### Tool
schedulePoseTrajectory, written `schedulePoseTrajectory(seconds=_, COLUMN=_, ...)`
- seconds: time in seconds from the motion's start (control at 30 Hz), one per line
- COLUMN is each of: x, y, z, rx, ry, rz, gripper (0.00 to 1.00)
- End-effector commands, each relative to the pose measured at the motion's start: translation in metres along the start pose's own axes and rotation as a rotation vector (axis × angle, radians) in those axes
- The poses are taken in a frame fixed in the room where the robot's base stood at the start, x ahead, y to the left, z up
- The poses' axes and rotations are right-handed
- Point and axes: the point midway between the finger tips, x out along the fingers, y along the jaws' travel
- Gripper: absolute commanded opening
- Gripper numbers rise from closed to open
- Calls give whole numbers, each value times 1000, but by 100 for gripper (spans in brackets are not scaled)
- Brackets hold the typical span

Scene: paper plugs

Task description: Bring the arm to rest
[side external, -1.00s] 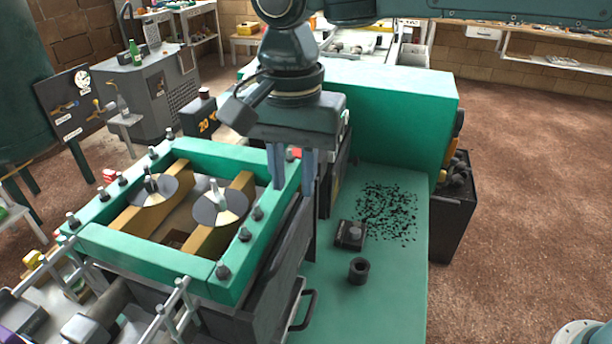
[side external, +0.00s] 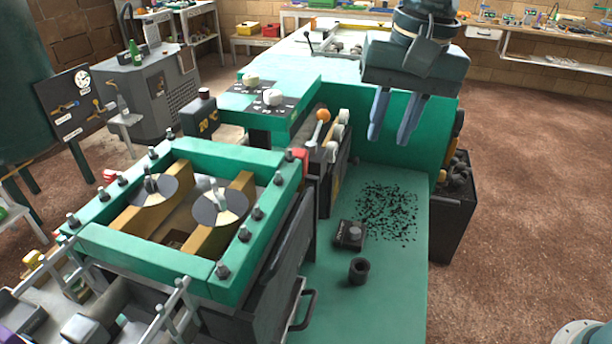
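My gripper (side external: 392,132) hangs at the upper right, with its fingers pointing down. It is in front of the large green block, above the green bench top (side external: 398,280). The two fingers stand apart with a narrow gap, and I see nothing between them. The fingertips are clear of the bench top. Most of my arm is out of the frame at the top.
A green frame (side external: 235,155) with bolts holds two round discs (side external: 219,206) on the left. A lever with an orange knob (side external: 322,115) stands mid-picture. A black cylinder (side external: 359,270), a small dark box (side external: 349,234) and black scraps (side external: 388,210) lie on the bench.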

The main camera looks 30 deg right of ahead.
Motion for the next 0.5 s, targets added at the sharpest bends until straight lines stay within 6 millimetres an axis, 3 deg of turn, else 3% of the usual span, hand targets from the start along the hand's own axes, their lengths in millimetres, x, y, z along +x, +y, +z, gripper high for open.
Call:
schedulePoseTrajectory(seconds=0.2, x=-17, y=60, z=-8, rx=-100, ry=54, rz=-46, gripper=25)
schedulePoseTrajectory(seconds=0.5, x=-24, y=136, z=-2, rx=-245, ry=144, rz=-81, gripper=25)
